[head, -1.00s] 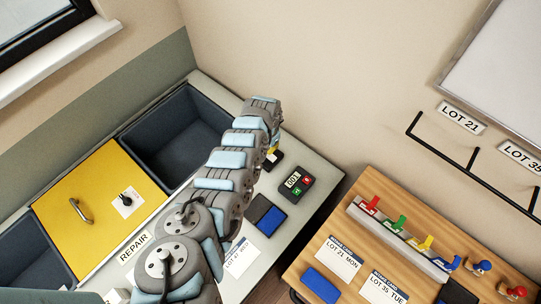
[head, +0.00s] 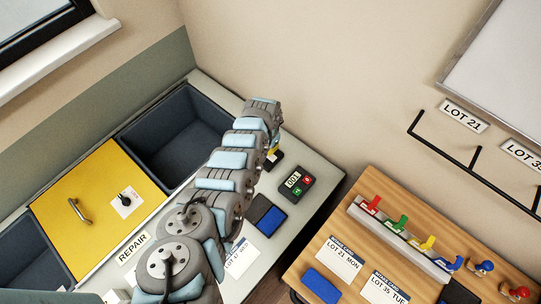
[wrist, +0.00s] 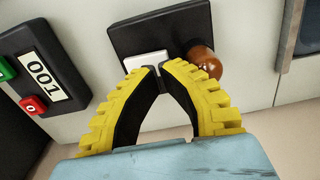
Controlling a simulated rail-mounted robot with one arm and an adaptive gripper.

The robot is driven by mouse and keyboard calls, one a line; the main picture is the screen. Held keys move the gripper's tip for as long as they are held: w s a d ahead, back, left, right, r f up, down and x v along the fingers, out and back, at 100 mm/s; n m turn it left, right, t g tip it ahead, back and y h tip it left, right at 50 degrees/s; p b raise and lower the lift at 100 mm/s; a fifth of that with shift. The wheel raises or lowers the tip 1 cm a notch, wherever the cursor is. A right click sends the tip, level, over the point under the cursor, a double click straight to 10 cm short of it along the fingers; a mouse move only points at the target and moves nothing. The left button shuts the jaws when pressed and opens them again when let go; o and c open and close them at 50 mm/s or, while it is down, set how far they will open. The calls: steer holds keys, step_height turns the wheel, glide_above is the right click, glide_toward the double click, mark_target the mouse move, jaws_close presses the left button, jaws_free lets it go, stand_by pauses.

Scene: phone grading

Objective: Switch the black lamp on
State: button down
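A black block (wrist: 185,22) with a white rocker or button (wrist: 146,60) and an amber-brown bulb-like dome (wrist: 205,62) fills the upper middle of the wrist view. It looks like the black lamp. Its black base also shows in the head view (head: 275,163), partly hidden by my arm. My gripper (wrist: 158,70) has yellow ribbed fingers, with their tips drawn together and nothing visible held. The tips are right at the lower edge of the white button. I cannot tell whether they touch it.
A black counter box (head: 296,184) reading 001, with green and red buttons, stands close to the lamp. A blue-and-black pad (head: 266,215) lies nearer. Dark bins (head: 180,135) and a yellow lidded compartment (head: 95,200) are at left; a wooden table (head: 340,235) with coloured pieces is at right.

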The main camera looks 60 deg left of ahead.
steer(key=shift+f, duration=0.4)
stand_by(0.3)
step_height(320, 180, up, 7)
steer(key=p, duration=0.7)
steer(key=shift+r, duration=0.1)
stand_by(0.7)
